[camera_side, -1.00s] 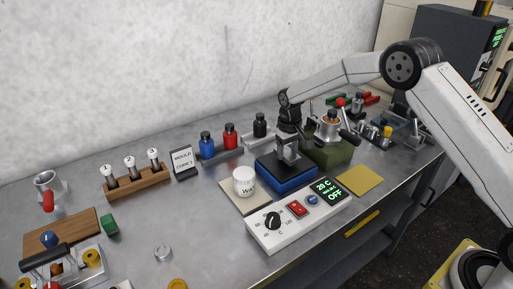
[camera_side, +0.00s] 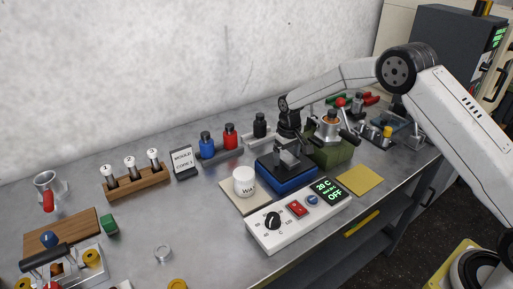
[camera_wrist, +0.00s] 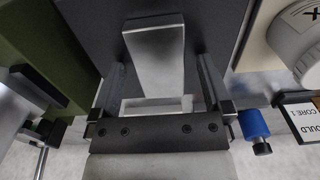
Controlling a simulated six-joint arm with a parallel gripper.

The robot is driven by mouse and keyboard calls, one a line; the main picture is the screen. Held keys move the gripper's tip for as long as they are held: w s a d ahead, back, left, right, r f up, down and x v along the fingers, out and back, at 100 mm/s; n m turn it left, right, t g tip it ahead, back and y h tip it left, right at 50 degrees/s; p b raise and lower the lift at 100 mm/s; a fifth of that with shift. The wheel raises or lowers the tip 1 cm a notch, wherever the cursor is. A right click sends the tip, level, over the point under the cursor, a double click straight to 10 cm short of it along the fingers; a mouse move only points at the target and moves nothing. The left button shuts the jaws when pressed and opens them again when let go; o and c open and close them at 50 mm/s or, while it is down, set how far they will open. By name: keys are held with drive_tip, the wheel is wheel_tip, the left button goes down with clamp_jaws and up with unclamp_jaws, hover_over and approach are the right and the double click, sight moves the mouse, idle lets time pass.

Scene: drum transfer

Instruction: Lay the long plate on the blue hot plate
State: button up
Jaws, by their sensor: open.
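The blue hot plate (camera_side: 292,187) stands mid-bench with a dark flat top. A silver plate (camera_wrist: 155,58), seemingly the long plate, is over that dark top in the wrist view; in the side view it is a small grey shape (camera_side: 288,157). I cannot tell whether it touches the top. My gripper (camera_wrist: 161,88) is open, pointing down over the hot plate, with one finger on each side of the silver plate. Gaps show between plate and fingers in the wrist view.
A white cup (camera_side: 244,181) stands on a pale mat left of the hot plate. The control box (camera_side: 298,219) is in front, reading OFF. A green block with a fixture (camera_side: 333,152) stands close behind right. A yellow pad (camera_side: 360,180) lies to the right.

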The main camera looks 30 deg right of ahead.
sight(289, 159)
drive_tip(key=shift+r, duration=0.15)
wheel_tip(289, 159, up, 12)
idle(0.7)
drive_tip(key=shift+s, duration=0.15)
idle(0.4)
drive_tip(key=s+a+f+t, duration=0.1)
drive_tip(key=s+f+t, duration=0.1)
drive_tip(key=s, duration=2.6)
drive_tip(key=shift+f+t, duration=0.3)
drive_tip(key=shift+f, duration=0.1)
